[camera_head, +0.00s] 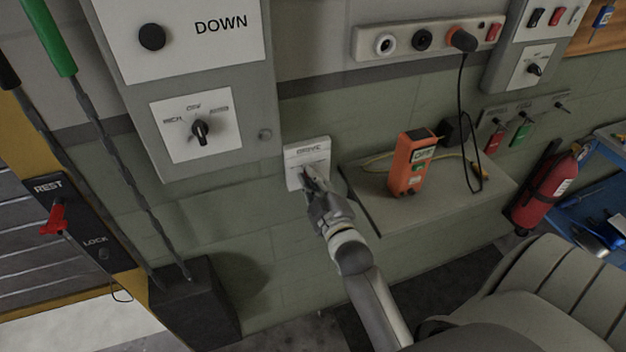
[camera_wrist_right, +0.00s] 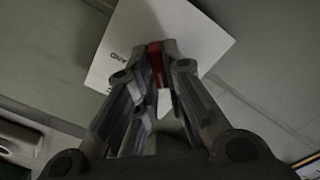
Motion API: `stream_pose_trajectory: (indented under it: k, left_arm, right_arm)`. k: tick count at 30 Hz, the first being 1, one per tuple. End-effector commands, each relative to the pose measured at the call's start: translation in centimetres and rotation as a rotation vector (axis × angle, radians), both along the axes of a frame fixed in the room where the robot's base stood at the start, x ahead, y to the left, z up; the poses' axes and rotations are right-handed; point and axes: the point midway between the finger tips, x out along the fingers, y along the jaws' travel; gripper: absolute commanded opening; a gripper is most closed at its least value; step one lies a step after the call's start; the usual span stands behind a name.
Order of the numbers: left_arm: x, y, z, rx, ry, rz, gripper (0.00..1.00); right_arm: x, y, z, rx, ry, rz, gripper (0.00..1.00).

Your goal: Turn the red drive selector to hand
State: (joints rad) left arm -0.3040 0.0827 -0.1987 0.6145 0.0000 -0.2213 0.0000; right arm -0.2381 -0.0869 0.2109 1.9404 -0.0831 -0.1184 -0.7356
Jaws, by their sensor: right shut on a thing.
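The white drive panel (camera_head: 307,151) is on the green wall in the middle of the head view, with the word DRIVE at its top. My right gripper (camera_head: 308,178) is in front of it and hides the selector there. In the right wrist view, the red drive selector (camera_wrist_right: 155,62) shows between the fingertips of my right gripper (camera_wrist_right: 156,66), which is shut on it. The panel (camera_wrist_right: 196,35) looks tilted in that view, and the word HAND can be read left of the selector. My left gripper is not in view.
A grey shelf (camera_head: 375,209) right of the panel holds an orange handheld device (camera_head: 411,162). A grey control box with a black selector (camera_head: 200,132) hangs to the left. A red REST/LOCK lever (camera_head: 54,219) is at the far left. A red fire extinguisher (camera_head: 545,192) is at right.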

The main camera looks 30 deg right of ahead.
Motion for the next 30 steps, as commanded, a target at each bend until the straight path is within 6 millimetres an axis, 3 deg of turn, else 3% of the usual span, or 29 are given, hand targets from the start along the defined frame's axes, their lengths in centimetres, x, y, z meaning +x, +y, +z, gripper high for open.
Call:
stream_pose_trajectory:
  k: [11,30]
  left_arm:
    - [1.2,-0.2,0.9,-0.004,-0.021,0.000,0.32]
    - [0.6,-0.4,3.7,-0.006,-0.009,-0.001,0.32]
  right_arm:
    - [0.0,-0.1,0.2,0.097,-0.021,-0.001,0.00]
    - [0.0,-0.4,0.5,0.652,-0.157,0.000,0.00]
